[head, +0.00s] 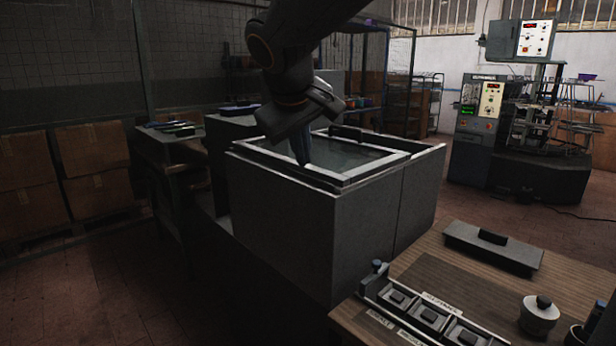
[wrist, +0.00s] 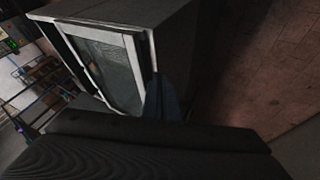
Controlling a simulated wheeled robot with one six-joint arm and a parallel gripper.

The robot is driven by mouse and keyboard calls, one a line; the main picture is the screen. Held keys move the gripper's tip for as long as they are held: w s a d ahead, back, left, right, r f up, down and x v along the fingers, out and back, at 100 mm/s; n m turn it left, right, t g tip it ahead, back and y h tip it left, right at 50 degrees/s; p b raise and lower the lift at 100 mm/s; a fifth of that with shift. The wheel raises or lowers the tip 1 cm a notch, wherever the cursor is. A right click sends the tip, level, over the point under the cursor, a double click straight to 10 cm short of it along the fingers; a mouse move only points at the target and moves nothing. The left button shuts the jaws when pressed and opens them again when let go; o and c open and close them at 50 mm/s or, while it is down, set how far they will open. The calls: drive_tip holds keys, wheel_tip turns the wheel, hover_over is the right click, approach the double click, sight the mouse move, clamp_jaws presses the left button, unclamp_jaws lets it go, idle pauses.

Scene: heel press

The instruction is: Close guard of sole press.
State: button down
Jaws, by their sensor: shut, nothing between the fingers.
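The sole press is a grey box (head: 290,225) in the middle of the head view. Its guard (head: 350,157) is a light-framed clear panel lying flat, or nearly flat, over the top of the box. A dark handle (head: 347,132) shows at its far side. My gripper (head: 301,158) points down at the guard's left part, with its fingers shut and empty. I cannot tell whether the fingertips touch the panel or frame. In the wrist view the guard's pale frame (wrist: 140,60) lies just beyond the fingers (wrist: 161,98).
A wooden bench (head: 570,300) at the front right holds a labelled compartment tray (head: 425,318), a dark lidded box (head: 493,246) and a lidded pot (head: 539,314). A side table (head: 172,138) with soles stands left. Cardboard boxes (head: 95,155) line the left wall.

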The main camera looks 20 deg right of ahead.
drive_tip(key=w+d+f+p, duration=0.1)
drive_tip(key=w+d+f, duration=0.1)
drive_tip(key=w+d+f+p, duration=0.1)
drive_tip(key=w+f, duration=0.1)
drive_tip(key=f, duration=0.1)
drive_tip(key=w+d+f+p, duration=0.1)
drive_tip(key=w+d+f, duration=0.1)
drive_tip(key=shift+d+f, duration=0.25)
drive_tip(key=shift+d, duration=0.1)
drive_tip(key=shift+w+d+f, duration=0.1)
drive_tip(key=shift+w+d, duration=0.1)
drive_tip(key=shift+d, duration=0.15)
